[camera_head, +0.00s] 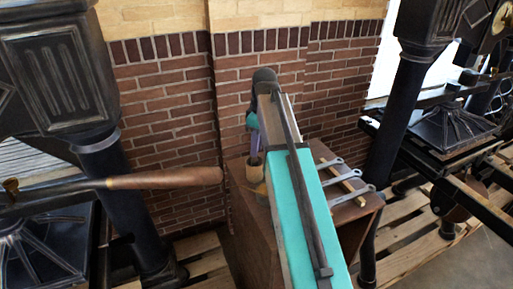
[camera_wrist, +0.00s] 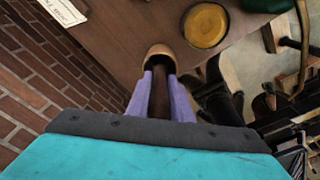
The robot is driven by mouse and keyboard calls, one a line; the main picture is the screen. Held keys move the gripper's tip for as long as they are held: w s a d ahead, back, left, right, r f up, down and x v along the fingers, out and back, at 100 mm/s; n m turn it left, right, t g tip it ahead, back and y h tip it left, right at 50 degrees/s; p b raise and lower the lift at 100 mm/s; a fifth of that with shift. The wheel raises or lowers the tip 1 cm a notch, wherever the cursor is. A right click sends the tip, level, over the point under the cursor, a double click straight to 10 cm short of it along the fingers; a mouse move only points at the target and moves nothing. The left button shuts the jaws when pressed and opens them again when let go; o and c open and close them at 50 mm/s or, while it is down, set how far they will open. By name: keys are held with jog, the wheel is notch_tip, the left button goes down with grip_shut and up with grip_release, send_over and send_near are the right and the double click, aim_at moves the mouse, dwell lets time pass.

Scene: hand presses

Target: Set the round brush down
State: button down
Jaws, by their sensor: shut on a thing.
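The round brush (camera_wrist: 158,51) shows in the wrist view with a tan rounded end and a dark shaft between my two purple fingers. My gripper (camera_wrist: 159,78) is shut on it. In the head view the brush (camera_head: 254,168) points downward below my gripper (camera_head: 256,146), over the left part of the brown wooden cabinet top (camera_head: 237,178). I cannot tell whether its lower end touches the top. My teal arm hides part of the cabinet and its top.
A round yellow piece (camera_wrist: 205,25) lies close to the brush. Several metal wrenches (camera_head: 350,190) lie on the cabinet's right side. A white paper (camera_wrist: 62,10) is at the upper left. A brick wall (camera_head: 170,110) stands behind. A long wooden-handled lever (camera_head: 165,179) juts in from the left.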

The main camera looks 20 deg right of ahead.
jog(key=shift+f, duration=0.75)
jog(key=c, duration=1.6)
grip_release()
jog(key=shift+o, duration=0.2)
jog(key=shift+r, duration=0.25)
notch_tip(320, 180, up, 12)
jog(key=s+b, duration=0.1)
jog(key=b, duration=0.2)
jog(key=shift+d+f, duration=0.15)
jog(key=shift+d, duration=0.3)
